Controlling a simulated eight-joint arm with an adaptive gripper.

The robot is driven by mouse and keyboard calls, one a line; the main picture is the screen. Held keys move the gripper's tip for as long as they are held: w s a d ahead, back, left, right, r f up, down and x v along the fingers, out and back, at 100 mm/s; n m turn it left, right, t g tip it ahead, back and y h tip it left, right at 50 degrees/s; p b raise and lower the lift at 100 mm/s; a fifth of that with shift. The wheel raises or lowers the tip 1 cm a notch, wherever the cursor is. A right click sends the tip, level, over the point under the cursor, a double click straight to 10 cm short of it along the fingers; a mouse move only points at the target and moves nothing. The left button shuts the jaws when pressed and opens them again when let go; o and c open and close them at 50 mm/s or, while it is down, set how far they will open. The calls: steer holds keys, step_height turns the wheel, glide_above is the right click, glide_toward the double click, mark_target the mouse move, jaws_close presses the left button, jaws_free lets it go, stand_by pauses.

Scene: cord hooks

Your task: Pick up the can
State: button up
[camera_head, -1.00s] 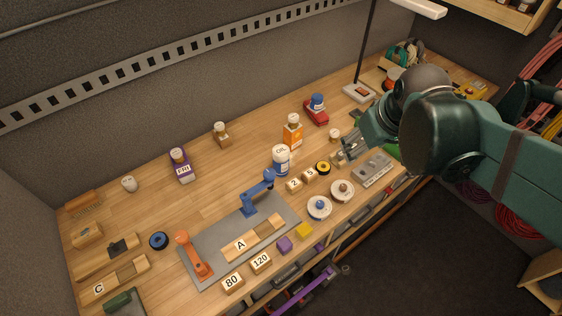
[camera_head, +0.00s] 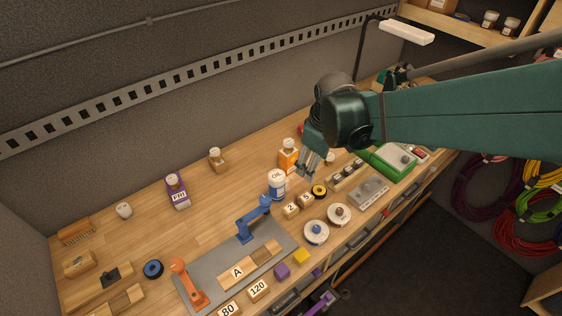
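A white and blue can marked OIL (camera_head: 277,185) stands upright on the workbench, right of the blue clamp arm. An orange container with a pale cap (camera_head: 288,157) stands just behind it. A purple container marked PRI (camera_head: 178,191) stands farther left. My gripper (camera_head: 308,171) points down, above and to the right of the OIL can, close to the orange container in the picture. Its fingers look apart, with nothing seen between them. My arm hides part of the bench behind the gripper.
Wooden blocks marked 2 and 5 (camera_head: 298,204), a yellow and black roll (camera_head: 319,191) and two spools (camera_head: 316,232) lie in front and right of the can. A grey plate with a blue clamp arm (camera_head: 249,223) is to the left.

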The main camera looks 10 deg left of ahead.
mark_target(278, 175)
steer(key=w+a+f+n, duration=0.1)
steer(key=a+f, duration=0.3)
steer(key=w+a+f+n+g, duration=0.1)
steer(key=a+f+n, duration=0.1)
steer(key=a+f, duration=0.2)
steer(key=w+a+f+n+g, duration=0.1)
steer(key=a+f+n, duration=0.1)
steer(key=a+f, duration=0.2)
steer(key=shift+w+f+h, duration=0.15)
steer(key=shift+w+h, duration=0.1)
steer(key=shift+h, duration=0.15)
steer(key=shift+a+f+n, duration=0.25)
steer(key=shift+f+n, duration=0.05)
steer(key=shift+f, duration=0.15)
steer(key=shift+f, duration=0.1)
steer(key=shift+f, duration=1.2)
steer(key=shift+f, duration=0.1)
steer(key=shift+d+f+p, duration=0.1)
steer(key=shift+f+p, duration=0.35)
steer(key=shift+f, duration=2.05)
steer(key=shift+c, duration=0.3)
